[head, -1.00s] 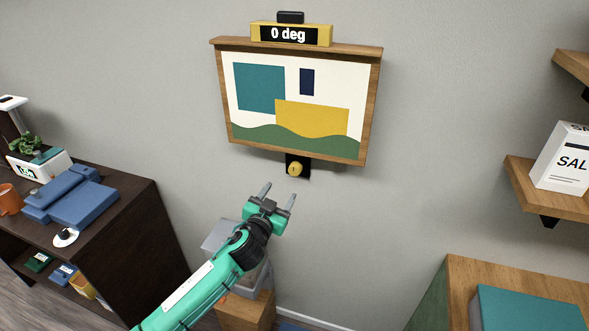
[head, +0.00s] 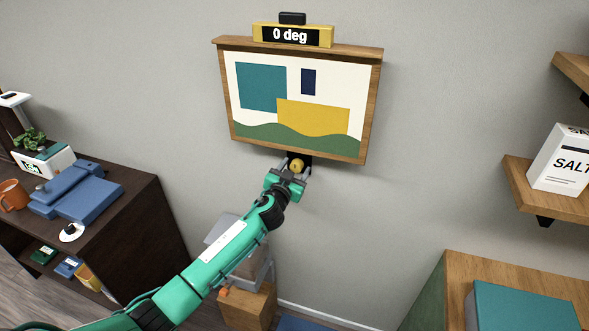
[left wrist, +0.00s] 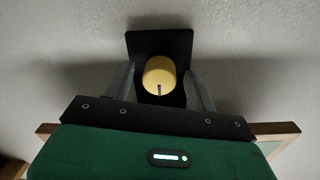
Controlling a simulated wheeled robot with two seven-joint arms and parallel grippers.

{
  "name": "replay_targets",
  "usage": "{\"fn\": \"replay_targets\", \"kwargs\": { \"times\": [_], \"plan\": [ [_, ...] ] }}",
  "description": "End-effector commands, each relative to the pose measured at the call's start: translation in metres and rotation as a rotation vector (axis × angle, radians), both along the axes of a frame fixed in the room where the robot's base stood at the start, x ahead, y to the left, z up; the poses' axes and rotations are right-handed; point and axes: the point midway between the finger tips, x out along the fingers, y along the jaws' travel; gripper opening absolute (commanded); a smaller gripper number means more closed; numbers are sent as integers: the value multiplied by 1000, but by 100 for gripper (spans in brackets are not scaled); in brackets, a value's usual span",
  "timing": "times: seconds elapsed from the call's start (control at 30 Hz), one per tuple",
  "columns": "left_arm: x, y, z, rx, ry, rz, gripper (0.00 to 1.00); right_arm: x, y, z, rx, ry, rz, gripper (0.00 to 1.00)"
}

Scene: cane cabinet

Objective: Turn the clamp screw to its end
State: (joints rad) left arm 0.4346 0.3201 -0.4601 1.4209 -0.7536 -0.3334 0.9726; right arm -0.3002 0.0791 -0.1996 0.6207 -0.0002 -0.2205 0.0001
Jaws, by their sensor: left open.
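The clamp screw is a round yellow knob (head: 296,165) on a black plate on the wall, just below the framed picture (head: 300,100). In the left wrist view the knob (left wrist: 160,76) shows a dark slot or mark at its lower edge, and the black plate (left wrist: 145,42) is behind it. My left gripper (head: 296,164) is open, with one finger on each side of the knob. In the left wrist view gaps show between the fingers (left wrist: 160,84) and the knob. A display (head: 291,35) on top of the frame reads "0 deg". My right gripper is not in view.
A dark cabinet (head: 130,235) with a blue item (head: 85,200) and an orange mug (head: 13,195) stands at left. Wall shelves at right hold a white salt box (head: 563,160). A wooden unit (head: 455,275) is at lower right. The wall around the picture is clear.

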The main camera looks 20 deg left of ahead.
Motion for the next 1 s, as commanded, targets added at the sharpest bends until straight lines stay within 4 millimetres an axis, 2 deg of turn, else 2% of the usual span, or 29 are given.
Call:
{"fn": "replay_targets", "kwargs": {
  "times": [0.1, 0.13, 0.33, 0.37, 0.7, 1.0],
  "plan": [
    [0, 0, 0, 0, 0, 0, 57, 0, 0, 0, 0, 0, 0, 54],
    [0, 0, 0, 0, 0, 0, 53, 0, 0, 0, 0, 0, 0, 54],
    [0, 0, 0, 0, 0, 0, 14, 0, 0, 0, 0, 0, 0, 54],
    [0, 0, 0, 0, 0, 0, 12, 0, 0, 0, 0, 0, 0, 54],
    [0, 0, 0, 48, -2, -1, 12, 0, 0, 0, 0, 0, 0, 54],
    [0, -1, 1, 251, -9, 0, 12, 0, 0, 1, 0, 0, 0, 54]
  ]
}}
